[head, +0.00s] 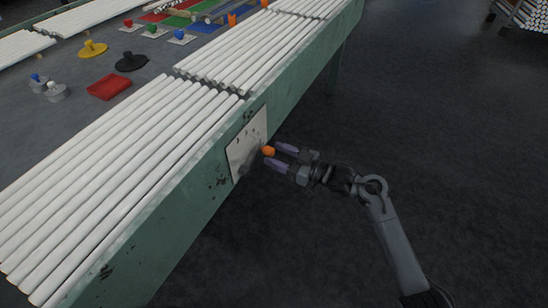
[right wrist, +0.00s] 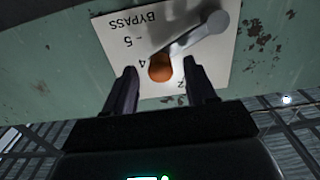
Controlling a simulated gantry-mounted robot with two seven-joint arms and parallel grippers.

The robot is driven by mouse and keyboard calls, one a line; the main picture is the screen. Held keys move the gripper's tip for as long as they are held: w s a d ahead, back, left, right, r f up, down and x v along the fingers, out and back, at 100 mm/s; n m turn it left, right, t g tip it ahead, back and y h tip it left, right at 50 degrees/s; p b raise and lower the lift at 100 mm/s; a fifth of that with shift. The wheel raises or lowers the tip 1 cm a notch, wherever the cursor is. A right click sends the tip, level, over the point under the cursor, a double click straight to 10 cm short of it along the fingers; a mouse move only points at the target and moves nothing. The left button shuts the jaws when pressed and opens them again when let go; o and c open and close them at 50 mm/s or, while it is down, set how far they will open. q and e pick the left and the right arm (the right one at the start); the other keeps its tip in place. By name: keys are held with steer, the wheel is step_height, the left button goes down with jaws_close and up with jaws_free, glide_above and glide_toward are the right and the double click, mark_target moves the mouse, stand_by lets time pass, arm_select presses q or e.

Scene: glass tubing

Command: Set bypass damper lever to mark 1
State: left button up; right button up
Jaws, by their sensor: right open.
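The bypass damper plate (head: 246,139) is a pale panel on the green side of the table. In the right wrist view the plate (right wrist: 112,32) appears upside down, with BYPASS, 5, 4 and part of a 2 readable. The grey lever (right wrist: 192,37) runs from its round pivot to an orange knob (right wrist: 160,68). The knob is beside the 4 and may hide another mark; mark 1 is not visible. My right gripper (head: 274,155) is open, its two fingers on either side of the orange knob (head: 268,151), with gaps visible. My left gripper is not in view.
White glass tubes (head: 120,180) lie in rows on the table top above the plate. A red tray (head: 109,87), yellow and black discs and several coloured knobs sit farther back. The floor (head: 440,130) to the right of the table is clear around my right arm.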

steer(key=shift+x, duration=0.8)
jaws_close()
